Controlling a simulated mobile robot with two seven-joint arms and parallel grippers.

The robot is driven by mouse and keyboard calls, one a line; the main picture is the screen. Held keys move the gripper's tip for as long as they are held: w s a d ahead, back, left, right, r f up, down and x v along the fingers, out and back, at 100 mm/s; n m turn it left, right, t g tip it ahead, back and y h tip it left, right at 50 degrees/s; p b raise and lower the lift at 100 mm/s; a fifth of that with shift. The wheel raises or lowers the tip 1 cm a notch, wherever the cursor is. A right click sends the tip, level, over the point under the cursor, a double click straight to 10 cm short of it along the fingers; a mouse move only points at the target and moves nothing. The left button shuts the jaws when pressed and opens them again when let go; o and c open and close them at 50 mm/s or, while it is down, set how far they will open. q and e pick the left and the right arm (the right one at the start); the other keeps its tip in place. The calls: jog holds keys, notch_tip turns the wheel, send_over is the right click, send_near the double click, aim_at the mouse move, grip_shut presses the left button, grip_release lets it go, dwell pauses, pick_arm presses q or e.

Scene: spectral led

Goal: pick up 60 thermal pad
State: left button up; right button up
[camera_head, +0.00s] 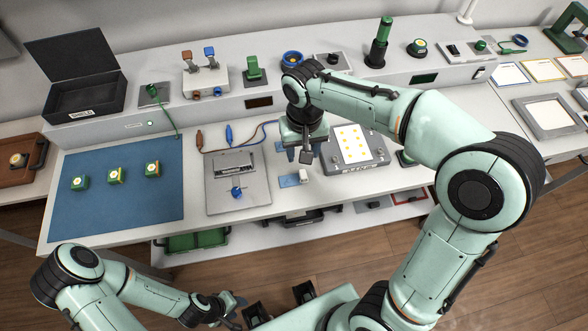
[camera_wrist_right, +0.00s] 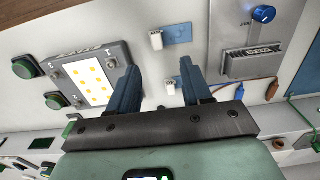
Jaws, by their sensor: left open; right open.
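Two small blue pads, each with a white block beside it, lie on the table between the silver plate and the light panel; I cannot read any 60 to tell which is the thermal pad. The front blue pad (camera_head: 289,181) and its white block (camera_head: 304,175) also show in the right wrist view, as pad (camera_wrist_right: 178,33) and block (camera_wrist_right: 156,41). The rear white block (camera_wrist_right: 170,87) shows between the fingers of my right gripper (camera_wrist_right: 158,70), which is open and empty above it; a finger partly hides the rear pad. My left gripper (camera_head: 238,307) is open, low in front of the table.
The silver plate (camera_head: 218,198) with a blue knob stands left, the light panel (camera_head: 335,158) right. A blue mat (camera_head: 120,205) carries three green-and-yellow blocks. A raised shelf (camera_head: 220,108) with boxes and switches runs behind. Cables lie behind the plate.

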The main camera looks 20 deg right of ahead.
send_over(303, 175)
jog(key=f, duration=0.5)
jog(key=shift+a+f, duration=0.15)
jog(key=shift+a, duration=0.05)
jog(key=shift+d+f+b, duration=0.15)
jog(key=shift+f+b, duration=0.1)
jog(key=shift+f, duration=1.35)
jog(key=shift+d+f+b, duration=0.1)
jog(key=shift+f+b, duration=0.1)
jog(key=shift+f, duration=1.35)
grip_shut()
